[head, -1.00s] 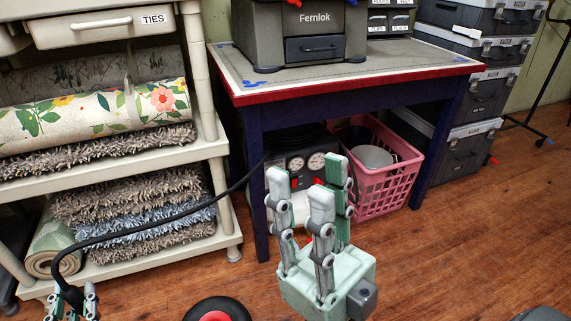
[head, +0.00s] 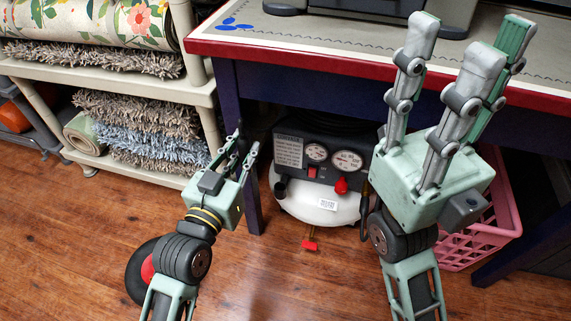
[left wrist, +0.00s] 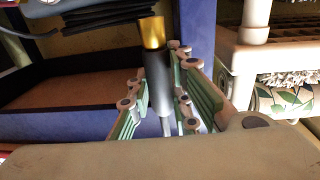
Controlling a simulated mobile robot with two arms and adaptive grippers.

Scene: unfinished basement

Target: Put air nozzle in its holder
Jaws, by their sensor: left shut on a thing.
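My left gripper (head: 246,146) is beside the blue table leg, left of the compressor. In the left wrist view its fingers are shut on a dark grey tube with a yellow end (left wrist: 153,32), which appears to be the air nozzle (left wrist: 157,80). In the head view the nozzle is too small to make out. My right gripper (head: 455,55) has its fingers apart and empty, pointing up in front of the table edge. The compressor (head: 320,165), with two gauges and a red knob, stands under the table. I cannot make out the nozzle's holder.
The table (head: 285,59) with a red edge overhangs the compressor. A blue leg (head: 246,180) stands close to my left gripper. A shelf (head: 150,85) with rolled rugs is at left. A pink basket (head: 490,235) is behind my right arm.

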